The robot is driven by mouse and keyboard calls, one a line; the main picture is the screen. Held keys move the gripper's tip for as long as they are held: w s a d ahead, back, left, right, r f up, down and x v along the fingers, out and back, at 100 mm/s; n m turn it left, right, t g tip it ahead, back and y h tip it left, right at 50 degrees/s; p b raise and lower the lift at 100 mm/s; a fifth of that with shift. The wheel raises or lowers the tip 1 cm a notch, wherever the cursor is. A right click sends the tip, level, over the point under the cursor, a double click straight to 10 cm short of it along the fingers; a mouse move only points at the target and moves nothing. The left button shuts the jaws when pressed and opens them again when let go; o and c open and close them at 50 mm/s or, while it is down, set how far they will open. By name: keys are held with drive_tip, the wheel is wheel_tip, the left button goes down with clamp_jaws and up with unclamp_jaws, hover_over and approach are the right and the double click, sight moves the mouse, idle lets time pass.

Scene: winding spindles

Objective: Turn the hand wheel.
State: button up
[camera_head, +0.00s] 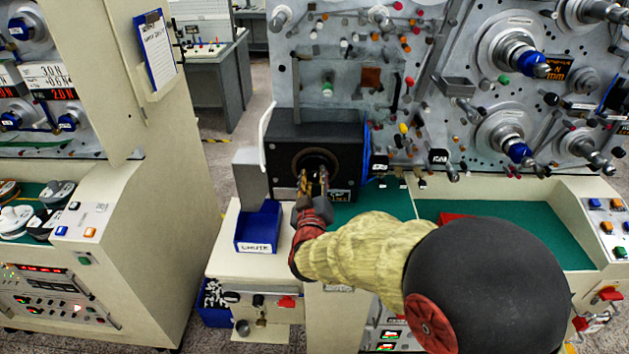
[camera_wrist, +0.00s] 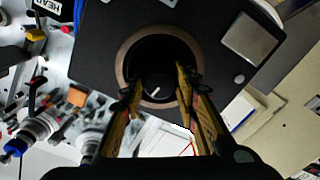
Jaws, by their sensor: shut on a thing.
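The hand wheel shows in the wrist view as a dark round knob (camera_wrist: 157,88) with a short white mark, inside a bronze ring (camera_wrist: 127,58) on the face of a black box (camera_wrist: 95,45). In the head view the box (camera_head: 286,135) stands on the bench with the same ring (camera_head: 296,160) facing me. My gripper (camera_head: 313,178) reaches into the ring. In the wrist view my gripper (camera_wrist: 158,92) has one yellowish finger on each side of the knob and is shut on it. The fingers partly hide the wheel in the head view.
A blue bin (camera_head: 259,228) with a paper label stands left of my gripper. A green mat (camera_head: 385,207) lies to the right below the box. A grey panel (camera_head: 420,30) with spindles and pegs rises behind. A cream cabinet (camera_head: 100,215) stands at the left.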

drive_tip(key=m+b, duration=0.4)
drive_tip(key=m, duration=0.1)
drive_tip(key=shift+f+b, duration=0.25)
drive_tip(key=shift+b, duration=0.15)
drive_tip(key=m+b, duration=0.4)
drive_tip(key=shift+m, duration=0.4)
drive_tip(key=m+b, duration=0.5)
drive_tip(key=shift+m+b, duration=1.65)
drive_tip(key=shift+m, duration=0.45)
drive_tip(key=shift+r, duration=0.1)
drive_tip(key=o, duration=1.1)
drive_tip(key=shift+r, duration=0.1)
drive_tip(key=shift+o, duration=0.3)
drive_tip(key=shift+s, duration=0.1)
